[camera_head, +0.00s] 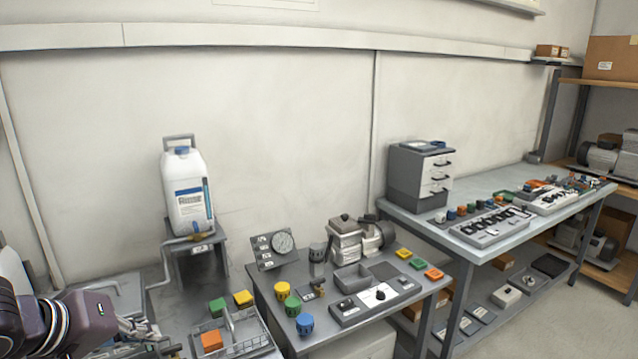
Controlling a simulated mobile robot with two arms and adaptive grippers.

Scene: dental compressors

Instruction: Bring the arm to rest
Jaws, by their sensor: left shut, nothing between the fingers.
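My left arm comes in at the lower left corner, with a dark wrist and pale rings. My left gripper (140,336) is low in the view, over the left bench (180,300), and is shut with nothing seen in it. Its fingertips are small and hard to make out against the bench. My right gripper is not in view.
The middle table (262,288) holds coloured knobs, a gauge (283,242), a compressor (346,240) and a control box (376,297). A long bench (480,195) with drawers (420,178) and shelving (605,85) stand to the right.

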